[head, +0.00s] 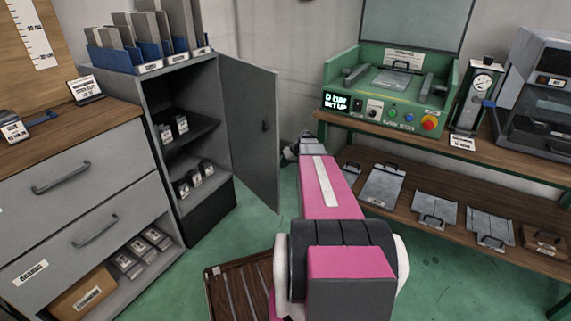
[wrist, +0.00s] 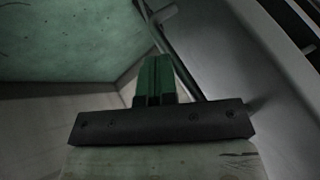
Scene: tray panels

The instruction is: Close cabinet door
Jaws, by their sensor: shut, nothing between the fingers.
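The grey cabinet (head: 146,100) stands left of centre in the head view.
A drawer unit (head: 75,185) stands left of the cabinet. A wooden workbench (head: 480,155) with a green machine (head: 390,95) stands at the right, metal plates on its lower shelf. A brown slatted pallet (head: 238,290) lies near the base of my arm. Green floor is clear before the door.

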